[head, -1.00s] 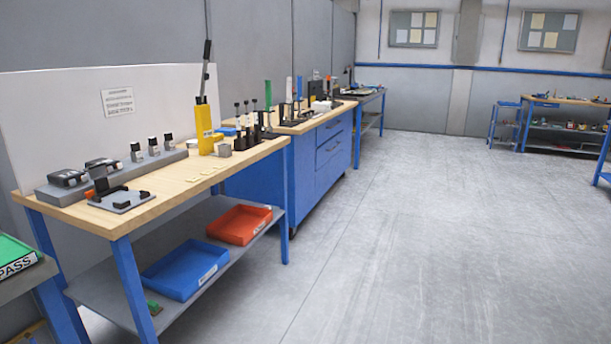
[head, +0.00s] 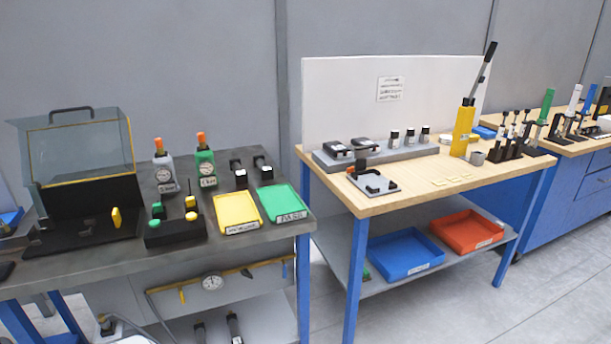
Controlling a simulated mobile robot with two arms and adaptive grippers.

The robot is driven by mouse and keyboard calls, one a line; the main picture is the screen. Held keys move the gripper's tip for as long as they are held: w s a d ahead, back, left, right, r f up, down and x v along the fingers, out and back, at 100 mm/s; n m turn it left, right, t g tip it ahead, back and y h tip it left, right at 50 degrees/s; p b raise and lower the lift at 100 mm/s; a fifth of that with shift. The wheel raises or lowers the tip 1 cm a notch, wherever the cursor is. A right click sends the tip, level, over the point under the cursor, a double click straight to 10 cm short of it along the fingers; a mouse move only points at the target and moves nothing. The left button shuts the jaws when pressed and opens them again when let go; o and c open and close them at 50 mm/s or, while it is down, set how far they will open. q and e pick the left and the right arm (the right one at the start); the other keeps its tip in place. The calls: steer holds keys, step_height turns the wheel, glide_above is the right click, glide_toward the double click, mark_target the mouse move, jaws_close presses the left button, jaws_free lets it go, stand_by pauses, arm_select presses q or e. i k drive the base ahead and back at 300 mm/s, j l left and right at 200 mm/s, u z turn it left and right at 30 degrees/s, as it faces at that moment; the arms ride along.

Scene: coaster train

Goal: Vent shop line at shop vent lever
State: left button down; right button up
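A brownish pipe line (head: 225,276) runs below the top of the dark-topped bench at left, slightly tilted in the picture. A round white gauge (head: 212,282) sits on it. A small yellow lever or handle (head: 182,294) hangs at its left end, a small dark and yellow part (head: 247,273) sits right of the gauge, and a small blue handle (head: 284,270) is at the right end. Which of these is the shop vent lever I cannot tell; no label is readable there. Neither of my grippers is in view.
The dark bench top (head: 60,262) holds a clear-lidded box (head: 80,150), two gauged bottles, a yellow tray (head: 237,214) and a green tray (head: 283,204). A wooden-topped bench (head: 420,200) stands to the right. Open floor (head: 560,260) lies at the lower right.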

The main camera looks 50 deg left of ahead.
mark_target(182, 300)
steer(key=u, duration=2.35)
